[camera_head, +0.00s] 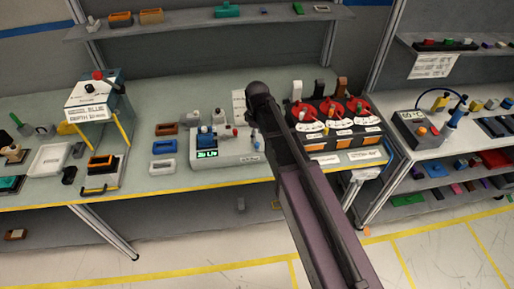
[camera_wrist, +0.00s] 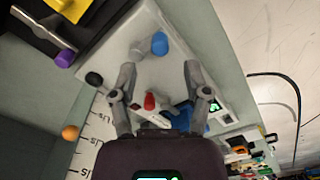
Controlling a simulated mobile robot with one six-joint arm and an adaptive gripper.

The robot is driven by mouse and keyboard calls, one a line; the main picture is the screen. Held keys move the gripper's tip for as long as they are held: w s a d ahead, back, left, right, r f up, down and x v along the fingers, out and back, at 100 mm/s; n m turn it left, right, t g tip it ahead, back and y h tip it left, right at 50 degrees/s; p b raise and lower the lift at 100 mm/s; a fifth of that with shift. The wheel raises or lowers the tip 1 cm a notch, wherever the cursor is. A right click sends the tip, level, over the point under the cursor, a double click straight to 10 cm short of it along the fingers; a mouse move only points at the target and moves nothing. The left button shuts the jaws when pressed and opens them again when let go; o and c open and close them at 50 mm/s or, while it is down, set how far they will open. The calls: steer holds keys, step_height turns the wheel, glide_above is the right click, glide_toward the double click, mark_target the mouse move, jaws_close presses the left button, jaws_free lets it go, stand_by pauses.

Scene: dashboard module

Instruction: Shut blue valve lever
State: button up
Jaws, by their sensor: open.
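The light grey dashboard module (camera_head: 230,156) stands on the bench in the head view, and its panel (camera_wrist: 170,77) fills the middle of the wrist view. A blue-tipped lever, the blue valve lever (camera_wrist: 159,44), sits on the panel beyond my fingertips, near the top of the wrist view. A red-tipped lever (camera_wrist: 150,102) and a larger blue control (camera_wrist: 184,119) lie closer, between my fingers. My gripper (camera_wrist: 160,72) is open above the panel, with nothing between its fingertips that I can see held. In the head view my arm hides part of the area beside the module.
A black panel with red valve handles (camera_head: 330,108) stands right of the module. Blue and white bins (camera_head: 162,147) lie to its left. A green display (camera_head: 207,154) is on the module's front. A shelf (camera_head: 190,27) runs above the bench.

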mark_target(257, 143)
steer(key=shift+f+b, duration=2.3)
steer(key=shift+f, duration=0.3)
jaws_close()
